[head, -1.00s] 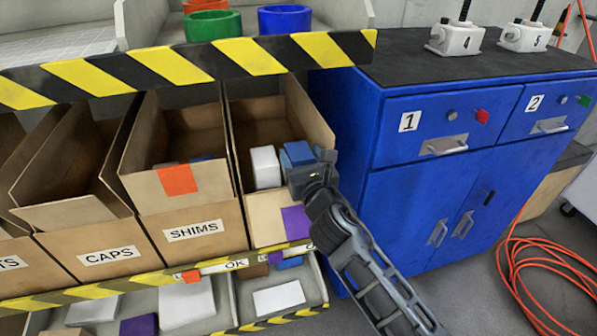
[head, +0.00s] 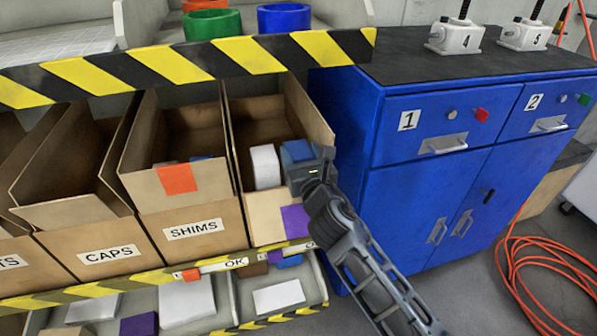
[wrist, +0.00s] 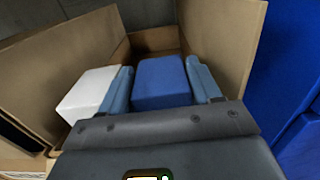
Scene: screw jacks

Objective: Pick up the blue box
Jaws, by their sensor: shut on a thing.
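The blue box (wrist: 161,82) is between the two fingers of my gripper (wrist: 162,88) in the wrist view. The fingers are shut on its left and right sides. In the head view the blue box (head: 296,151) shows just beyond my gripper (head: 300,160), which hides part of it. The box is inside the rightmost cardboard bin (head: 265,212), near its right wall. Whether it touches the bin floor I cannot tell.
A white box (head: 265,167) stands just left of the blue box in the same bin. Bin walls rise on both sides. A striped shelf edge (head: 200,62) runs above. A blue cabinet (head: 420,190) stands close on the right. Lower trays hold several boxes.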

